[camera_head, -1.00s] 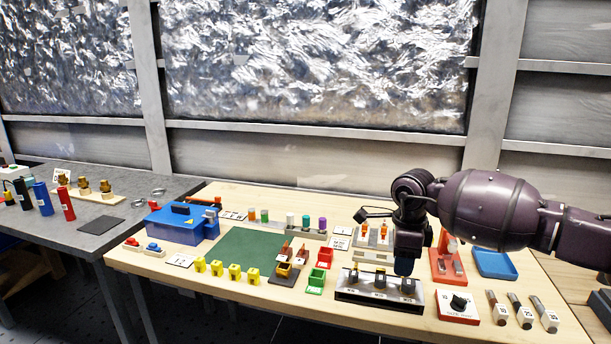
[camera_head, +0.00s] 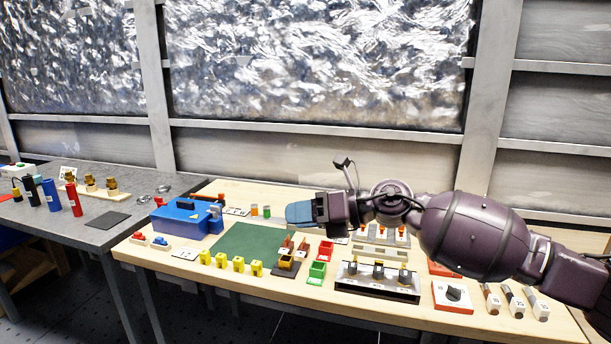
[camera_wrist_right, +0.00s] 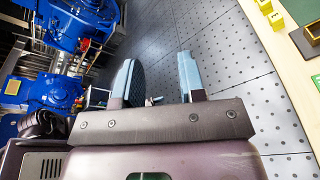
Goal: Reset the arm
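My right arm comes in from the right in the head view. Its right gripper (camera_head: 300,213) is raised above the wooden table, with its blue-grey fingers pointing left. In the right wrist view the two fingers (camera_wrist_right: 157,75) stand apart with nothing between them, so it is open and empty. Behind them that view shows the dotted floor and the table edge. The gripper hides part of the row of coloured cylinders at the back of the table. My left gripper is not in view.
A grey table (camera_head: 135,210) stands left. Blue machines (camera_wrist_right: 50,93) show in the wrist view.

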